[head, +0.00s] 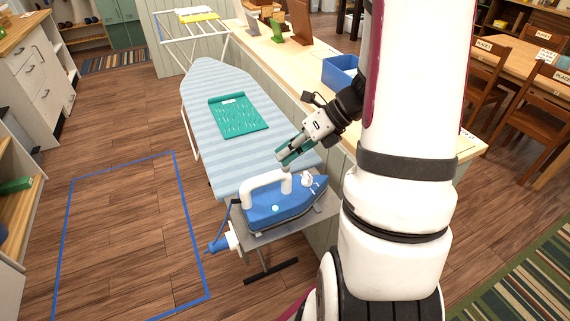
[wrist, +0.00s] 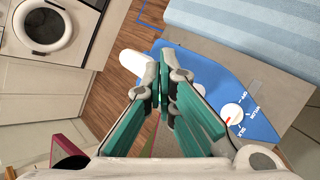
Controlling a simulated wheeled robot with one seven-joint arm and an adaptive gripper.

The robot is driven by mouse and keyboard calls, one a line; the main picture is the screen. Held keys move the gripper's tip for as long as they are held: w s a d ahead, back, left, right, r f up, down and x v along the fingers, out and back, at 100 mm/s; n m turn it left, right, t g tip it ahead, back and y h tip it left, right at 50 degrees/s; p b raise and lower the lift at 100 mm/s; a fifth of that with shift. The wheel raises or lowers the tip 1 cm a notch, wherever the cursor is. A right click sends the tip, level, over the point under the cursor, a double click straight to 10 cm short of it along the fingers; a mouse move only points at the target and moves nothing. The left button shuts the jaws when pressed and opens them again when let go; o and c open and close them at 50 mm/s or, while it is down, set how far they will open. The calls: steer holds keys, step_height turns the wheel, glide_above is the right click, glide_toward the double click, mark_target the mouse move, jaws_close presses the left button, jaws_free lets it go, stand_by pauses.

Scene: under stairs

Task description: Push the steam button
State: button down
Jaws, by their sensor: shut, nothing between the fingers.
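The blue iron (head: 290,212) with a white handle (head: 262,186) rests on a grey plate (head: 262,234) at the near end of the striped ironing board (head: 205,85). Its pointed end faces right. My gripper (head: 285,162) is shut and empty, with its fingertips just above the front end of the handle; I cannot tell whether they touch it. In the wrist view the green-padded fingers (wrist: 158,88) meet over the blue body (wrist: 205,75). A white dial (wrist: 232,115) with a red mark and lettering sits beside them. I cannot make out the steam button; the fingers may hide it.
A long counter with a blue bin (head: 340,70) runs along the right side. A blue outline (head: 125,235) marks clear floor on the left. A white drying rack (head: 190,30) stands behind.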

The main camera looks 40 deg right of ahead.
steer(key=shift+f, duration=0.3)
steer(key=shift+r, duration=0.1)
steer(key=shift+r+p, duration=0.3)
steer(key=shift+r, duration=0.05)
stand_by(0.3)
steer(key=shift+r+p, duration=2.05)
steer(key=shift+r, duration=0.95)
